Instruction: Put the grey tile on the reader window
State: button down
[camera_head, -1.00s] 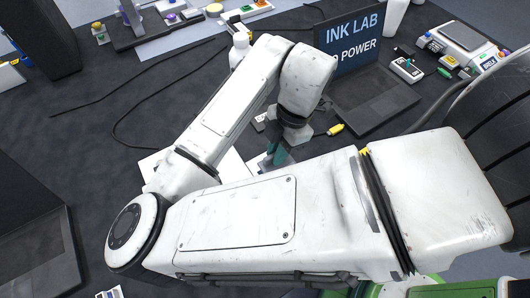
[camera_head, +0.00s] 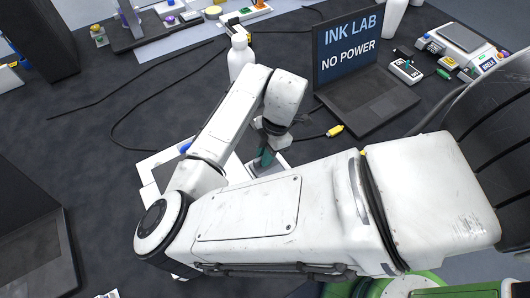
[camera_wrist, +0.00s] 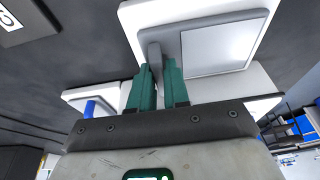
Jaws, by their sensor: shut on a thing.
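My gripper (camera_wrist: 160,92), with two green fingers, is shut on a small grey tile (camera_wrist: 154,60), which shows narrow and nearly edge-on between the fingertips. The reader is a white-bodied device with a grey top, and its window (camera_wrist: 215,48) is a pale square right of the tile in the wrist view. The tile overlaps the grey strip beside the window in this view; I cannot tell whether it touches. In the head view my gripper (camera_head: 266,156) is down over the reader (camera_head: 285,161), and the tile is not clearly visible there.
A white item with a blue part (camera_head: 185,147) lies left of the reader. A white bottle (camera_head: 241,56) stands behind my arm. A laptop (camera_head: 366,100) reading "NO POWER" and a cable with a yellow plug (camera_head: 334,131) lie to the right. The dark table left is mostly clear.

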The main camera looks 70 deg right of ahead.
jog(key=c, duration=1.1)
grip_release()
jog(key=shift+r, duration=0.1)
jog(key=p+v, duration=0.1)
jog(key=v, duration=1)
jog(key=shift+r+p, duration=0.35)
jog(key=shift+r, duration=0.05)
jog(key=shift+s, duration=0.1)
